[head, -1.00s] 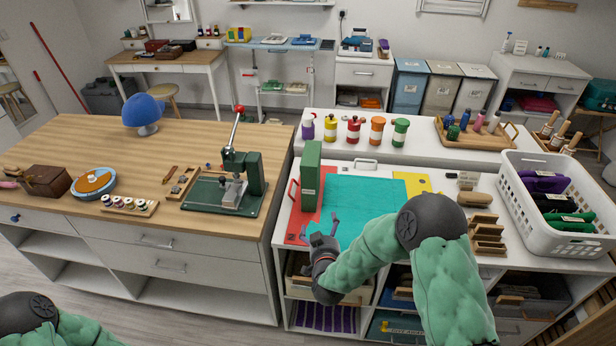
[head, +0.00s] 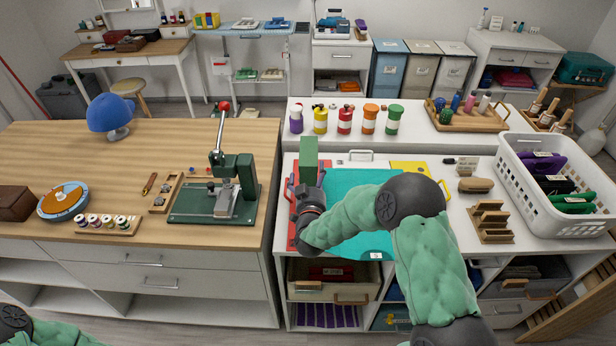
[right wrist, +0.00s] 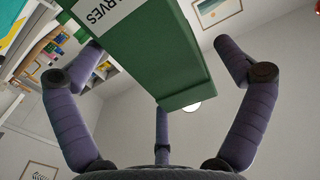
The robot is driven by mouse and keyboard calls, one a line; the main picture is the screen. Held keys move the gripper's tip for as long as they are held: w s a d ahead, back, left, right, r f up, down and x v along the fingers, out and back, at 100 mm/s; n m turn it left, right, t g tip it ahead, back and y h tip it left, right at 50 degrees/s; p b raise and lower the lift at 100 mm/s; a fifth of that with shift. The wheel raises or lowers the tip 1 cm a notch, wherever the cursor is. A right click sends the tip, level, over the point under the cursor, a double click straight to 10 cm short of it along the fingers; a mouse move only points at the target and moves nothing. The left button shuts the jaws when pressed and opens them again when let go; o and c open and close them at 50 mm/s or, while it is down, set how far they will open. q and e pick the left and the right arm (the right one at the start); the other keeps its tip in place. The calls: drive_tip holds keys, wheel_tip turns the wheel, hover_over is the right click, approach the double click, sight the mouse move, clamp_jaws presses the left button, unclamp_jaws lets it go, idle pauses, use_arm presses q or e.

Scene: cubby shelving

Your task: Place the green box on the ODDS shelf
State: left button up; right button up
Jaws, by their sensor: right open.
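The green box (head: 309,161) stands upright on the red patch at the left of the white counter. My right gripper (head: 308,186) is at its near side and hides its lower part. In the right wrist view the green box (right wrist: 150,50), with a white label ending in "RVES", lies between the spread fingers of my right gripper (right wrist: 158,52). The fingers are open, and I cannot tell whether any touches it. Cubbies (head: 333,312) show below the counter; no ODDS label is readable. My left gripper is out of view.
A teal mat (head: 350,190) lies right of the box. Several coloured bottles (head: 345,120) stand on the raised ledge behind. A white basket (head: 540,215) is at the right. A green lever press (head: 230,195) stands on the wooden bench to the left.

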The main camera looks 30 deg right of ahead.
sight(308, 153)
drive_tip(key=shift+b+x, duration=0.55)
drive_tip(key=shift+x, duration=2.1)
drive_tip(key=shift+r, duration=0.1)
drive_tip(key=c, duration=1.5)
drive_tip(key=shift+d+r, duration=0.1)
